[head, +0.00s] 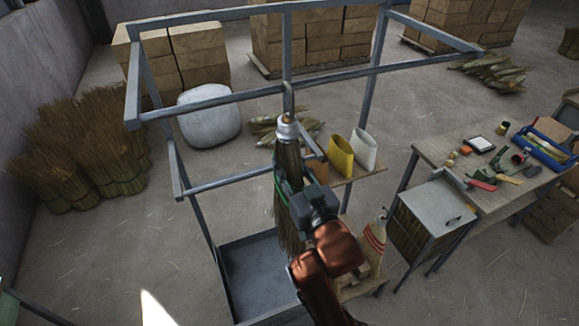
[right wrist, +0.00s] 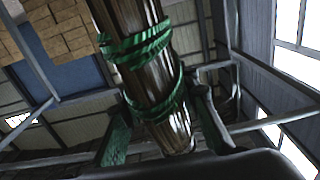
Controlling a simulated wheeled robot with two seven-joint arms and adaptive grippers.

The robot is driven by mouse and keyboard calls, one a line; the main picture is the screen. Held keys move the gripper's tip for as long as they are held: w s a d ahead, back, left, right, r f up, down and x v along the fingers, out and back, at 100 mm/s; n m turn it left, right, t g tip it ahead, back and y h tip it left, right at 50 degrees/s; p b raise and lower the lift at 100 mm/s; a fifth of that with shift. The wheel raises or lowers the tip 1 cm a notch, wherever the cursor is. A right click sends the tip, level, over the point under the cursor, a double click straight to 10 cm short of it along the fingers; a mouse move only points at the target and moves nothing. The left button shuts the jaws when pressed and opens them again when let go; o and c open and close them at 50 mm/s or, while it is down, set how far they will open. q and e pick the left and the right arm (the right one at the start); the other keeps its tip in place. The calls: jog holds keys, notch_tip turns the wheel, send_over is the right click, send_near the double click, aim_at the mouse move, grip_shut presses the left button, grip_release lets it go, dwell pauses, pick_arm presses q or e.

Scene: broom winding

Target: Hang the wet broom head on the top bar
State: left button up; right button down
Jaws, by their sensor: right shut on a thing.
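The broom head (head: 289,155) is a dark bundle with a pale cap at its upper end, and its bristles point down. My right gripper (head: 291,185) is shut on it around the middle. In the right wrist view the broom head (right wrist: 150,75) runs between the fingers (right wrist: 160,135), with green binding around it. The top bar (head: 220,100) of the grey metal rack crosses behind the upper end. The cap appears just below a small hook-like part (head: 289,98) at the bar; I cannot tell whether they touch. My left gripper is out of view.
A grey tray (head: 262,280) lies low in the rack. Yellow (head: 340,157) and white (head: 364,150) holders stand on a shelf to the right. A workbench (head: 440,150) with tools is further right, and broom bundles (head: 85,150) stand left.

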jog(key=shift+b+x, duration=1)
jog(key=shift+x, duration=2.5)
jog(key=shift+w+f, duration=0.1)
jog(key=shift+f, duration=0.15)
jog(key=shift+f+b, duration=0.65)
jog(key=shift+f, duration=0.25)
